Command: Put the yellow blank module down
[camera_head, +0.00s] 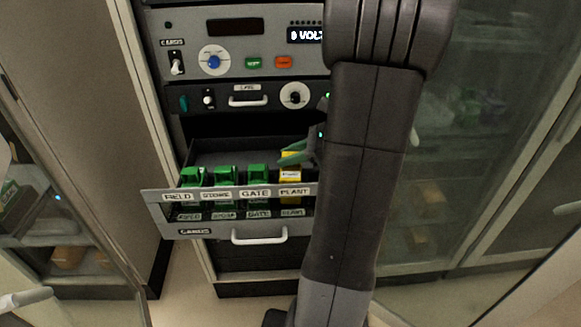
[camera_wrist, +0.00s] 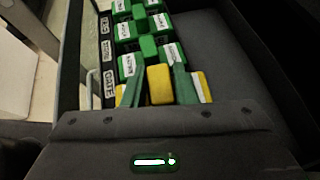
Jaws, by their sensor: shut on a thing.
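The yellow blank module (camera_head: 290,175) is at the right end of the row in the pulled-out drawer (camera_head: 163,205), behind the PLANT label. My gripper (camera_head: 300,152) reaches it from the right, partly hidden by my arm. In the wrist view, my gripper (camera_wrist: 159,86) has its two green fingers shut on the raised middle grip of the yellow module (camera_wrist: 160,84). Yellow parts of it show outside both fingers, with a white label on the right one. Its underside is hidden, so I cannot tell whether it touches the drawer floor.
Several green modules (camera_head: 225,176) stand in line to the left, behind the FIELD, STORE-like and GATE labels; the nearest (camera_wrist: 127,66) is close to my fingers. The drawer has a white handle (camera_head: 259,236). A panel with knobs (camera_head: 240,52) is above. Behind the row, the drawer is bare.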

